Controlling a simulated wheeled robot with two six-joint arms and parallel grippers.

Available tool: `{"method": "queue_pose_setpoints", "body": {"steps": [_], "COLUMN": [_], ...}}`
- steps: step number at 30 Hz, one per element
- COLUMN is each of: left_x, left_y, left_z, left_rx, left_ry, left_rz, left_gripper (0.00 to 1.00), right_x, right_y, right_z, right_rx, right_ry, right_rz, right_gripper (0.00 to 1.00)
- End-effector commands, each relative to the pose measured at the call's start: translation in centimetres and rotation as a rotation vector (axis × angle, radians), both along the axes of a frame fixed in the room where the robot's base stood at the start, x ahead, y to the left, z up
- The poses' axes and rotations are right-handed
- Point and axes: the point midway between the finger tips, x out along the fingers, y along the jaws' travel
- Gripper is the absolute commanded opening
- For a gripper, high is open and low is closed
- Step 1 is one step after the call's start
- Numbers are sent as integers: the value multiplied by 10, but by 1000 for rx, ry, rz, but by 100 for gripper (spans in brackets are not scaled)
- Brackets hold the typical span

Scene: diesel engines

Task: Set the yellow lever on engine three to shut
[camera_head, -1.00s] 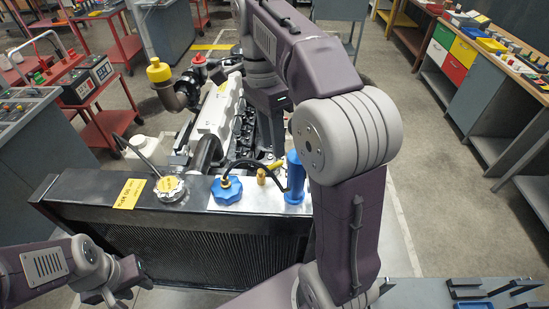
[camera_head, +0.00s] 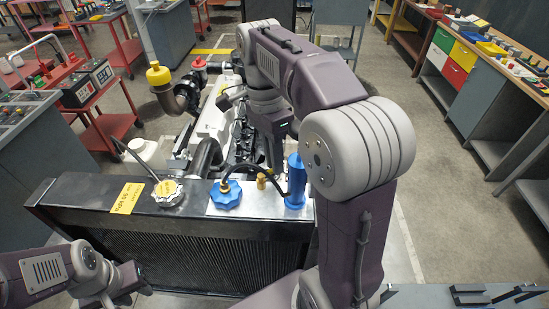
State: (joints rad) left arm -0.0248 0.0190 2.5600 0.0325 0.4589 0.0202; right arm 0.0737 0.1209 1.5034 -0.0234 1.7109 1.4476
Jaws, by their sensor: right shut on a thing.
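The engine (camera_head: 212,115) stands behind a black radiator (camera_head: 200,255). My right arm reaches over it from the right. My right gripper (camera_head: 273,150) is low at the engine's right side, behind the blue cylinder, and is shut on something. The yellow lever is not visible now; a yellow piece showed just below this gripper earlier, so it is likely hidden at the fingers. My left gripper (camera_head: 132,282) is at the lower left, in front of the radiator and away from the engine; its finger opening is unclear.
On the radiator top are a silver cap (camera_head: 168,192), a blue knob (camera_head: 226,193) with a black hose, a brass fitting (camera_head: 262,181) and a blue cylinder (camera_head: 295,183). A yellow-capped pipe (camera_head: 159,76) rises at the left. Red carts and a workbench stand aside.

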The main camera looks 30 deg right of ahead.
Motion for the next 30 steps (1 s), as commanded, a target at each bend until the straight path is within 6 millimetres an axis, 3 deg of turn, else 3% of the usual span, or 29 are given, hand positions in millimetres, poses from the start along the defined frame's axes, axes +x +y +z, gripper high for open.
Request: {"method": "queue_pose_setpoints", "body": {"steps": [8, 30], "left_x": [0, 0], "left_y": [0, 0], "left_z": [15, 55], "left_rx": [0, 0], "left_ry": [0, 0], "left_rz": [0, 0], "left_gripper": [34, 34], "right_x": [5, 25], "right_y": [1, 16], "right_z": [3, 2], "right_rx": [-1, -3], "right_ry": [4, 1], "right_rz": [128, 772], "right_gripper": [0, 0]}}
